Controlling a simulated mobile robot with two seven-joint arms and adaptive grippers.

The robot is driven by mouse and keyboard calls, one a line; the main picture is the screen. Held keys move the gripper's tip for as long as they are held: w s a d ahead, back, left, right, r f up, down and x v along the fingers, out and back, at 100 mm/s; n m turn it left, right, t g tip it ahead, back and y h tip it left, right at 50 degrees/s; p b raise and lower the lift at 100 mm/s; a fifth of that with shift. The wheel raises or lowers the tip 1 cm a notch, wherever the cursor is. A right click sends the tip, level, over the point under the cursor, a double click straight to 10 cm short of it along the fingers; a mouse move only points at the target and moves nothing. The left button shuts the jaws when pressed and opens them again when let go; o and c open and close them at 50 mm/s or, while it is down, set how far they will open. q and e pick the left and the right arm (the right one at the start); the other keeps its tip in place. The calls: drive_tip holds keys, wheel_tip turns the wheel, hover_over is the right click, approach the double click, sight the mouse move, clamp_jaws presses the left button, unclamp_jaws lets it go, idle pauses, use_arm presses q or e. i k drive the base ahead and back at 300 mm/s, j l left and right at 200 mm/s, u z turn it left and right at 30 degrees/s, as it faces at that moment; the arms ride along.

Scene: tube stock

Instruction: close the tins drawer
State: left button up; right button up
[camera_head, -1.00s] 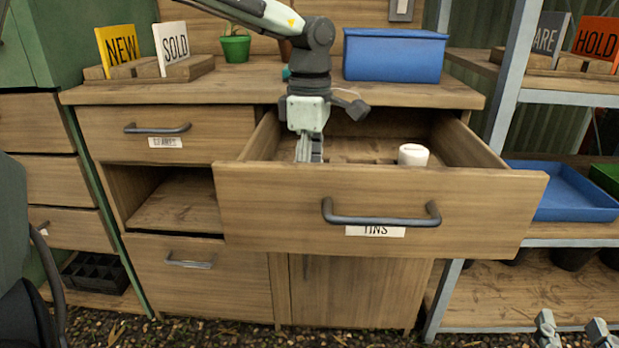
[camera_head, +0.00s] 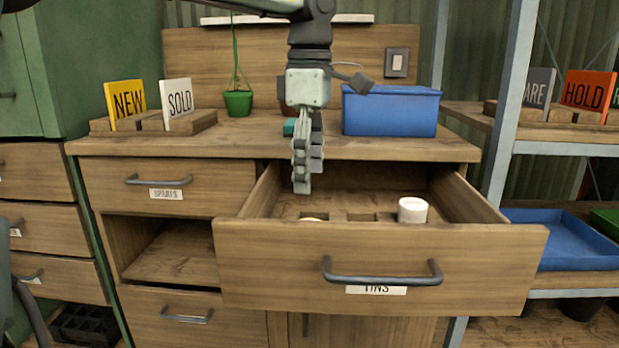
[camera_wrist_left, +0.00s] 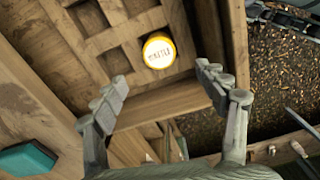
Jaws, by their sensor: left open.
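The tins drawer (camera_head: 250,262) stands pulled out of the wooden bench, with a dark bar handle (camera_head: 382,280) and a TINS label on its front. A white tin (camera_head: 412,210) stands inside at the right. My right gripper is out of view.
The spares drawer (camera_head: 165,190) is shut. A shelf rack with a blue tray (camera_head: 560,240) stands at the right.

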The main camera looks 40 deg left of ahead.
sight(467, 258)
drive_tip(key=k+j, duration=0.2)
drive_tip(key=k, duration=0.3)
drive_tip(key=k+j, duration=0.15)
drive_tip(key=k, duration=0.3)
drive_tip(key=k+j, duration=0.2)
drive_tip(key=k, duration=0.3)
